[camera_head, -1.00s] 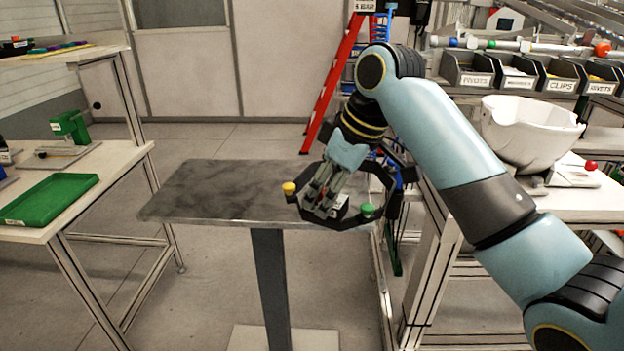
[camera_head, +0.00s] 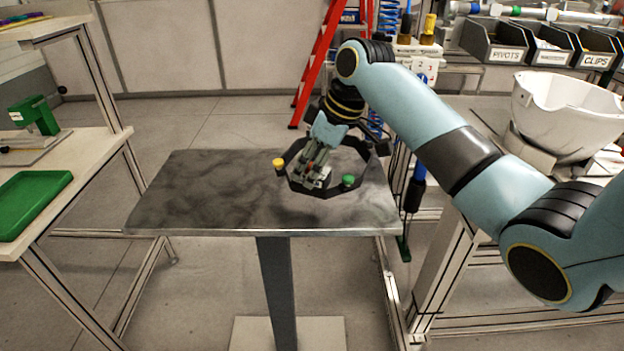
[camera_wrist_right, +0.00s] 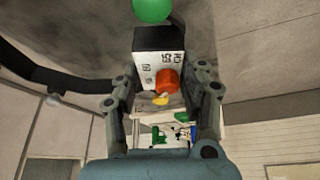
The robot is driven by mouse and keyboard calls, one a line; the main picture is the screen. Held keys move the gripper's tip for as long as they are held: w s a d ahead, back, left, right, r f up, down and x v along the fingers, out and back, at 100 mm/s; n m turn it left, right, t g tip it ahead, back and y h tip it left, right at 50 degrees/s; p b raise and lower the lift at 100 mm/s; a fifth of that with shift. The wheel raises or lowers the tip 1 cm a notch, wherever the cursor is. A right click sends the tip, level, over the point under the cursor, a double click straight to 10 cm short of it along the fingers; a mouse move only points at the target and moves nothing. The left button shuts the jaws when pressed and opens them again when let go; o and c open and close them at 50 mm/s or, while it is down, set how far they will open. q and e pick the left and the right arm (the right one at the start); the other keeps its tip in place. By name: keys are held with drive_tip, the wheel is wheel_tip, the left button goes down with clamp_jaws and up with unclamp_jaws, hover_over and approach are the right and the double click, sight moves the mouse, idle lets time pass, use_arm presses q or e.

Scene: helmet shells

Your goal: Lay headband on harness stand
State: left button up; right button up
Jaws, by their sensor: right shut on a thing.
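The headband (camera_head: 290,181) is a black angular ring with a yellow knob on the left and a green knob at the front right. My right gripper (camera_head: 316,176) is shut on its front part, at a pale adjuster block. In the right wrist view, the gripper (camera_wrist_right: 163,78) straddles this numbered white block with a red knob, and the headband's black band (camera_wrist_right: 62,86) curves off left. The harness stand (camera_head: 200,200), a grey-topped pedestal table, lies under the headband. I cannot tell whether they touch. My left gripper is out of view.
A white helmet shell (camera_head: 560,115) sits on the right bench, beside black labelled bins (camera_head: 495,42). A green tray (camera_head: 32,200) lies on the left bench. A red ladder (camera_head: 318,60) stands behind. The stand's left half is clear.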

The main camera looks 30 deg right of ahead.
wheel_tip(320, 180, down, 2)
drive_tip(key=shift+w+f, duration=0.15)
drive_tip(key=shift+f, duration=1)
drive_tip(key=o, duration=0.8)
drive_tip(key=shift+f, duration=0.1)
drive_tip(key=shift+c, duration=0.2)
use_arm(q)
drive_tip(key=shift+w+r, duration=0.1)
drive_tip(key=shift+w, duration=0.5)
use_arm(e)
drive_tip(key=o, duration=0.5)
drive_tip(key=shift+c, duration=0.2)
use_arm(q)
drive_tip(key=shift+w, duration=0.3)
use_arm(e)
drive_tip(key=v, duration=1.2)
drive_tip(key=shift+r, duration=0.2)
drive_tip(key=shift+a, duration=0.1)
